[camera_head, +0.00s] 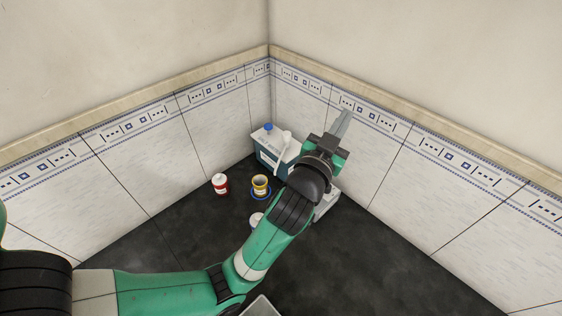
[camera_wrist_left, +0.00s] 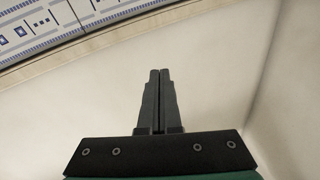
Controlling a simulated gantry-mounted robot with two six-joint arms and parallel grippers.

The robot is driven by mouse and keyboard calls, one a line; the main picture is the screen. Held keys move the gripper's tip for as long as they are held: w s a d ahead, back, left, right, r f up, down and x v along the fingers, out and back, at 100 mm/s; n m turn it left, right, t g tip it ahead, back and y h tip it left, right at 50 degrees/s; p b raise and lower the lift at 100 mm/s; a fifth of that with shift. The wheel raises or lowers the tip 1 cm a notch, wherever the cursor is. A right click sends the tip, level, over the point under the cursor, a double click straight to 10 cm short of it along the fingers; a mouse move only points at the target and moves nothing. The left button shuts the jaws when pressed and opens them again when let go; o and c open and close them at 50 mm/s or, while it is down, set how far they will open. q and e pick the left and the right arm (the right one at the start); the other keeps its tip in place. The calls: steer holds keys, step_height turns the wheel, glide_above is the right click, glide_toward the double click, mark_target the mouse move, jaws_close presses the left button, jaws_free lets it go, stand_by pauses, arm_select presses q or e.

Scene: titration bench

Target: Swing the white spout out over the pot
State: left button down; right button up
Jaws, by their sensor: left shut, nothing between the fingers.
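A white spout (camera_head: 287,137) sticks up at the top of a teal-fronted box (camera_head: 268,158) in the corner. How it is turned is hard to tell at this size. A small yellow pot (camera_head: 260,180), open at the top, stands in front of the box with a blue ring around its foot. My left gripper (camera_head: 343,118) is shut and empty, raised to the right of the spout and pointing up toward the right wall. In the left wrist view its closed fingers (camera_wrist_left: 160,75) have only the wall behind them. My right gripper is not in view.
A blue cap (camera_head: 268,127) tops the box's left part. A red-and-white bottle (camera_head: 220,184) stands left of the pot. A white round item (camera_head: 256,219) and a pale device (camera_head: 327,203) are partly hidden by my left arm. Dark bench is free at the right.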

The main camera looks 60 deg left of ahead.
arm_select(q)
steer(key=s+a+f+g+y, duration=0.1)
steer(key=s+a+f+g, duration=0.15)
steer(key=f, duration=0.55)
steer(key=s+a+f+g+b, duration=0.15)
steer(key=s+a+f, duration=0.25)
steer(key=f, duration=0.4)
steer(key=s+a+f+g+y, duration=0.1)
steer(key=s+a+f+g, duration=0.2)
steer(key=f, duration=0.5)
steer(key=shift+m, duration=0.4)
steer(key=w+a+f+b, duration=0.1)
steer(key=a, duration=0.2)
steer(key=w+a+f+b, duration=0.2)
steer(key=a, duration=0.1)
steer(key=w+a+f+b, duration=0.1)
steer(key=a+f+b, duration=0.1)
steer(key=a, duration=0.1)
steer(key=shift+w+a+f, duration=0.1)
steer(key=shift+w+a, duration=0.25)
